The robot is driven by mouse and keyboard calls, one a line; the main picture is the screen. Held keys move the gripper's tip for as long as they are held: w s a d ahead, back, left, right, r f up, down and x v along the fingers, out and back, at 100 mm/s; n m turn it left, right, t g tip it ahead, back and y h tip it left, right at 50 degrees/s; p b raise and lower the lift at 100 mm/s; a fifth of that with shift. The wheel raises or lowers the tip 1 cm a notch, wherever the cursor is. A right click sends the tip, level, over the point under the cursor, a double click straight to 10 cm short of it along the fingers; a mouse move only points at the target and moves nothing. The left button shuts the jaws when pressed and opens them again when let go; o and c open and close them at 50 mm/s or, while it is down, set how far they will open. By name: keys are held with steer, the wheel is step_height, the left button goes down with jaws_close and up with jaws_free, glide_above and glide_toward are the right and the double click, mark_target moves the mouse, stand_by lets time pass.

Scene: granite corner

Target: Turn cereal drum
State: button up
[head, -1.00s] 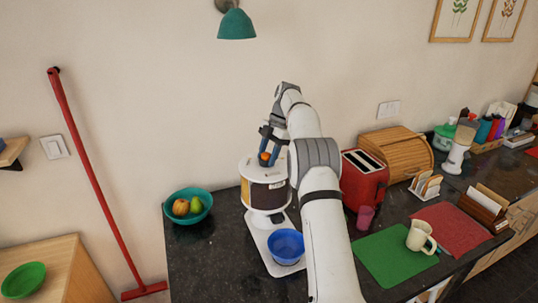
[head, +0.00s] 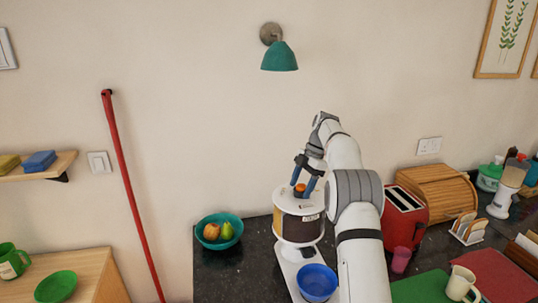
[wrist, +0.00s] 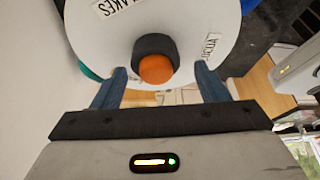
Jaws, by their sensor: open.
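The cereal drum (head: 298,228) stands upright on a white stand on the dark counter, with a white top and a dark band round its side. An orange knob (head: 299,187) in a black collar sits on its top. A blue bowl (head: 317,281) stands on the stand's base below the drum. My gripper (head: 303,180) is open just above the drum's top, at the knob. In the wrist view the orange knob (wrist: 157,69) shows between the two blue fingertips, with a gap on each side. The drum's white top (wrist: 100,35) carries labels, one reading "LAKES".
A teal fruit bowl (head: 219,240) stands left of the drum. A red toaster (head: 417,225) and pink cup (head: 401,260) are to the right, beyond my arm. A green lamp (head: 279,57) hangs on the wall above. A red pole (head: 130,190) leans at left.

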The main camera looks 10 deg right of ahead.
steer(key=s+a+r+m+t+h+b, duration=0.1)
steer(key=s+a+r+m+b, duration=0.15)
steer(key=s+m, duration=0.6)
steer(key=s+a+r+m+t+h+b, duration=0.2)
steer(key=s+r+m, duration=0.2)
steer(key=s, duration=0.9)
steer(key=s+f+m+b, duration=0.1)
steer(key=s+f+m, duration=0.2)
steer(key=s, duration=0.4)
steer(key=s+f+m+t+b, duration=0.1)
steer(key=s+f+m, duration=0.2)
steer(key=s, duration=0.4)
steer(key=s+f+m+t+h+b, duration=0.1)
steer(key=s+f+m, duration=0.2)
steer(key=s+f, duration=0.2)
steer(key=s, duration=0.3)
steer(key=shift+f, duration=0.3)
steer(key=shift+c, duration=0.5)
